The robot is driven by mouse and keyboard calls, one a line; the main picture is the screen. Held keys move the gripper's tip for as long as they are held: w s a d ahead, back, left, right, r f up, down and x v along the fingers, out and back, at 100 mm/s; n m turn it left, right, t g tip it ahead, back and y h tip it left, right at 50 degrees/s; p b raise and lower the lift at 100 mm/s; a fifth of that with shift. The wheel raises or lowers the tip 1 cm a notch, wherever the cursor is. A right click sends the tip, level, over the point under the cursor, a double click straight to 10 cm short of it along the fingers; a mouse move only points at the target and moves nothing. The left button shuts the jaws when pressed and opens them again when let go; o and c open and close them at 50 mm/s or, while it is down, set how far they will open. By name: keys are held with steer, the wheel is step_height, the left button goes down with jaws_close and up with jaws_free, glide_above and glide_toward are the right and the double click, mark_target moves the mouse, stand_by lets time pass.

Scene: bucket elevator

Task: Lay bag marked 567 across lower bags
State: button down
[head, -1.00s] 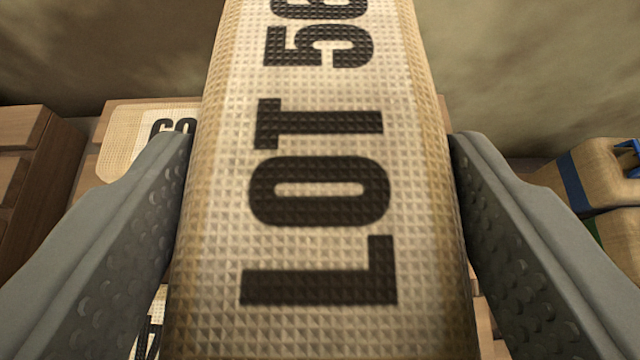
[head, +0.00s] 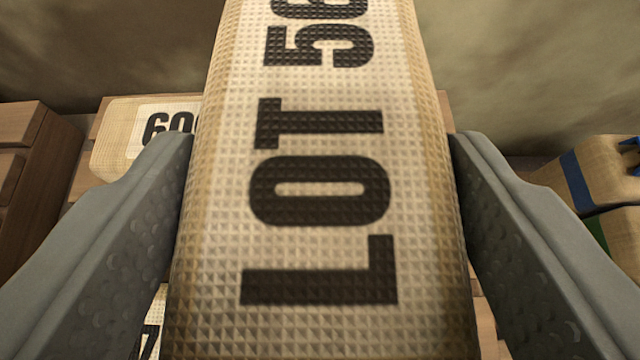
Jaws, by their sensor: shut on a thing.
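A woven tan bag (head: 320,230) printed "LOT 56" fills the middle of the head view; the rest of its number is cut off at the top edge. My gripper (head: 322,150) is shut on this bag, one grey finger along each side. A lower bag (head: 115,140) with a white label reading "60" and part of another digit lies behind on the left, partly covered by the held bag and left finger. Part of another marked bag (head: 152,325) shows at the lower left, mostly hidden. Whether the held bag touches them cannot be told.
Wooden slats (head: 88,180) show under the lower bags. A brown wooden stack (head: 35,170) stands at the left. A mottled wall (head: 530,70) closes off the back.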

stand_by(0.4)
steer(key=shift+c, duration=1.4)
jaws_free()
steer(key=shift+o, duration=0.4)
steer(key=shift+f, duration=0.25)
steer(key=v, duration=1.8)
steer(key=s+r+t, duration=0.1)
steer(key=s+r, duration=0.5)
steer(key=r, duration=0.7)
steer(key=s+r+t, duration=0.2)
steer(key=s+r, duration=0.4)
steer(key=r, duration=0.7)
steer(key=s+r+t, duration=0.1)
steer(key=s+r, duration=0.7)
steer(key=s, duration=0.2)
steer(key=s+r+t, duration=0.1)
steer(key=s+r, duration=0.7)
steer(key=s, duration=0.3)
steer(key=shift+s, duration=0.2)
